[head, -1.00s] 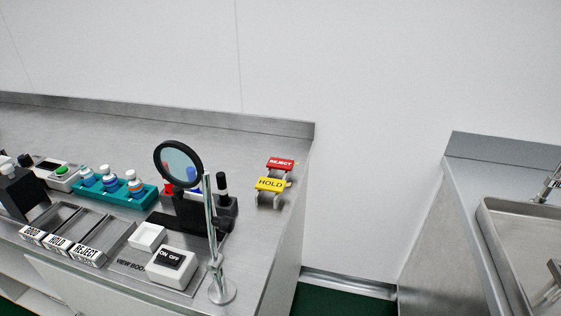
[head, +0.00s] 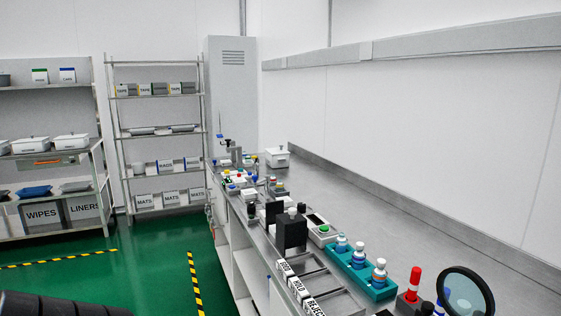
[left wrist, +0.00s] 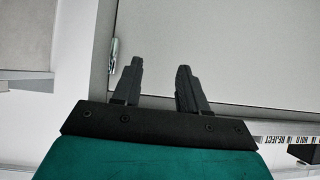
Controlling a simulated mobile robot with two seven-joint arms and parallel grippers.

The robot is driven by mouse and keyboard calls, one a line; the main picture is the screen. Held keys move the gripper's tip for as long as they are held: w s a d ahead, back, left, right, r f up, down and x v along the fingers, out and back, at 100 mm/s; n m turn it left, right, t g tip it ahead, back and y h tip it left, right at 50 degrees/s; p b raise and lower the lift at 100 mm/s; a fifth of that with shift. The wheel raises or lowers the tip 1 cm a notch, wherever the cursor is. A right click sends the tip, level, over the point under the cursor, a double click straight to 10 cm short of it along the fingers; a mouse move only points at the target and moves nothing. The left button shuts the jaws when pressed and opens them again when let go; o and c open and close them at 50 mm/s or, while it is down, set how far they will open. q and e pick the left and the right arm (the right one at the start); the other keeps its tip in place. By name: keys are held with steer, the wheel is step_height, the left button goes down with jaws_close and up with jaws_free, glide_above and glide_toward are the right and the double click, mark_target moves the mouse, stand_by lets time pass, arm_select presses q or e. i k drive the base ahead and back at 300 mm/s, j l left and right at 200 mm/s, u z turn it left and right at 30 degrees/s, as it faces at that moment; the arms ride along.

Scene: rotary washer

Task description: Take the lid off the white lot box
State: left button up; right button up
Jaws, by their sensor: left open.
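A white box with a lid (head: 277,157) stands at the far end of the steel bench, small in the head view. Its lid appears to be on; no lettering can be read on it. Similar white lidded boxes (head: 71,141) sit on the left shelf rack. My right gripper is out of view.
The bench (head: 360,200) runs along the right wall, with a teal bottle rack (head: 358,277), a magnifier (head: 466,295) and labelled bins (head: 303,290) on its near part. Shelf racks (head: 157,130) stand at the back left. Green floor (head: 150,262) with striped tape is open left of the bench.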

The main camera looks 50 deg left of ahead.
mark_target(272, 151)
steer(key=k+z, duration=0.1)
steer(key=z, duration=0.3)
steer(key=k+z, duration=0.15)
steer(key=z, duration=0.3)
steer(key=k+j+z, duration=0.1)
steer(key=z, duration=0.35)
steer(key=k+z, duration=0.15)
steer(key=z, duration=0.25)
steer(key=k+z, duration=0.2)
steer(key=z, duration=0.25)
steer(key=k+j+z, duration=0.2)
steer(key=k+z, duration=0.2)
steer(key=k+j+z, duration=0.15)
steer(key=k+z, duration=0.15)
steer(key=z, duration=0.15)
steer(key=k+z, duration=0.35)
steer(key=k, duration=0.55)
steer(key=k+z, duration=0.15)
steer(key=k, duration=2.6)
